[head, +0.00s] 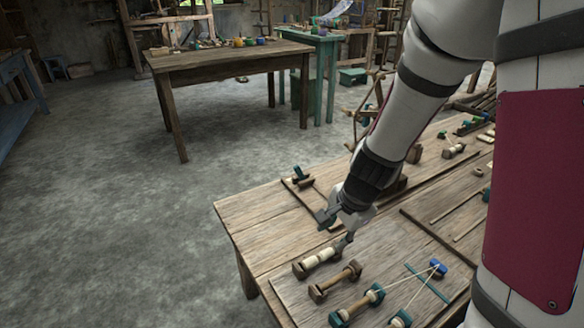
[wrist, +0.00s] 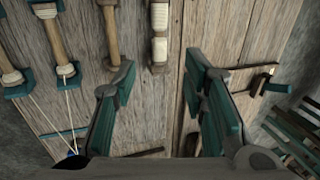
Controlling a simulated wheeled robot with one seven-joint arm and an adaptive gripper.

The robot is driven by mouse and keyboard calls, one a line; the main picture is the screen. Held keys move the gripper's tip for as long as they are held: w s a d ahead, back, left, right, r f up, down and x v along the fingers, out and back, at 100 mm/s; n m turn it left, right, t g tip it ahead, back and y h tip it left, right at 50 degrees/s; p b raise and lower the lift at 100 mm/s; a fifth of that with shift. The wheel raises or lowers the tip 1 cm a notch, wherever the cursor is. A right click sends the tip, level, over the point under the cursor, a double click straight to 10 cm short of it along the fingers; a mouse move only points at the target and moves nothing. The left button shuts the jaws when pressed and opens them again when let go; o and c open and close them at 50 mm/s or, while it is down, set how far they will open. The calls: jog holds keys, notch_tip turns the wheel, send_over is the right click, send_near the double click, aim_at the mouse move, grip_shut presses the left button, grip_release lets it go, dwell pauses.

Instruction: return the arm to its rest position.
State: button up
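My arm reaches down from the upper right in the head view. My gripper (head: 336,222) hangs above the front part of a wooden table (head: 245,212), near a spool wound with pale thread (head: 320,258). In the wrist view my gripper (wrist: 158,85) has its two teal-padded fingers spread apart, with bare planks between them. Nothing is held. The pale spool (wrist: 159,35) lies beyond the fingertips, a little off the gap. I cannot tell its exact height above the table.
An empty wooden spool (head: 336,281) and a teal-ended spool (head: 357,305) lie beside the pale one. A blue peg (head: 438,267) holds white threads. Another table (head: 225,62) stands behind, with open floor (head: 110,210) at left.

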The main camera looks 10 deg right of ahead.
jog(key=s+a+r+n+g+y, duration=0.1)
jog(key=s+a+r+n, duration=0.25)
jog(key=s+r, duration=0.3)
jog(key=s+a+r+n+y, duration=0.1)
jog(key=s+a+r+n, duration=0.1)
jog(key=s+r+n, duration=0.4)
jog(key=s+d+r+n+g+h, duration=0.1)
jog(key=s+d+r+n+h, duration=0.15)
jog(key=s, duration=0.55)
jog(key=s+d+r+n+g+h, duration=0.1)
jog(key=s+r+n, duration=0.15)
jog(key=s, duration=0.55)
notch_tip(320, 180, up, 25)
jog(key=t+p, duration=0.4)
jog(key=p, duration=1.8)
jog(key=shift+f, duration=0.15)
jog(key=shift+d+y, duration=0.1)
jog(key=shift+y, duration=0.15)
